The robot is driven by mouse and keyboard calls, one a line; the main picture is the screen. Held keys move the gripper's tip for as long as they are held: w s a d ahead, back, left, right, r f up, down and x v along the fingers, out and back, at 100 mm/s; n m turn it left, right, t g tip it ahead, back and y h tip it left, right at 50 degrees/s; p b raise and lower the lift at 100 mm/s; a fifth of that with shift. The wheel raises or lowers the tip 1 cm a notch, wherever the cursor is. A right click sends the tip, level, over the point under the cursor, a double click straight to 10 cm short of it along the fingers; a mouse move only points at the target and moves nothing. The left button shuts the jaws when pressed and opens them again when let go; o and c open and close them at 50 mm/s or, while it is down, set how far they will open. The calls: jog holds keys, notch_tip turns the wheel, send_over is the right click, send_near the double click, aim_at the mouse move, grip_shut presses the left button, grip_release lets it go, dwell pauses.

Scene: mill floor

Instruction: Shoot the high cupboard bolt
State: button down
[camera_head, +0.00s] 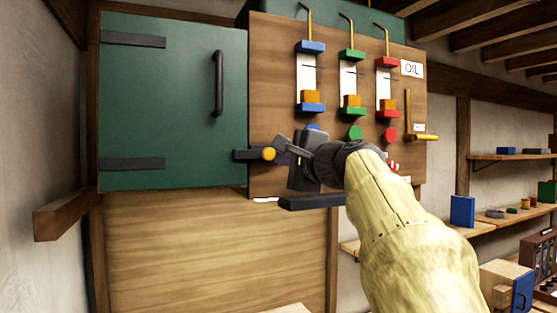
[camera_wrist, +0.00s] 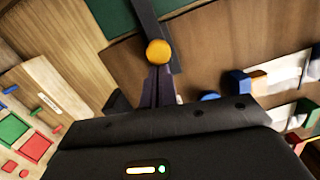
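The green cupboard door (camera_head: 175,110) is closed, high on the left, with a dark pull handle (camera_head: 218,83). A dark bolt bar (camera_head: 243,155) with a round yellow knob (camera_head: 268,153) lies at the door's lower right edge. Its left end overlaps the green door. My gripper (camera_head: 282,152) is just right of the knob. In the wrist view the knob (camera_wrist: 158,52) sits right at the tips of my fingers (camera_wrist: 158,72), which are close together. The knob looks outside the fingers; whether they touch it I cannot tell. My wrist hides the bolt's right part.
A wooden panel with blue, green and red oil gauges (camera_head: 350,80) and a brass lever (camera_head: 420,136) stands right of the door. A wooden ledge (camera_head: 65,215) juts out at lower left. Shelves (camera_head: 510,157) with small items line the right wall.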

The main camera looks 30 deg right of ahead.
jog(key=shift+s+a+r, duration=0.1)
jog(key=shift+s, duration=0.15)
jog(key=shift+s, duration=0.1)
jog(key=s+d+b, duration=0.4)
jog(key=s, duration=0.7)
jog(key=shift+d+f+b, duration=0.25)
jog(key=shift+f+b, duration=0.1)
jog(key=shift+f, duration=0.1)
jog(key=shift+w, duration=0.1)
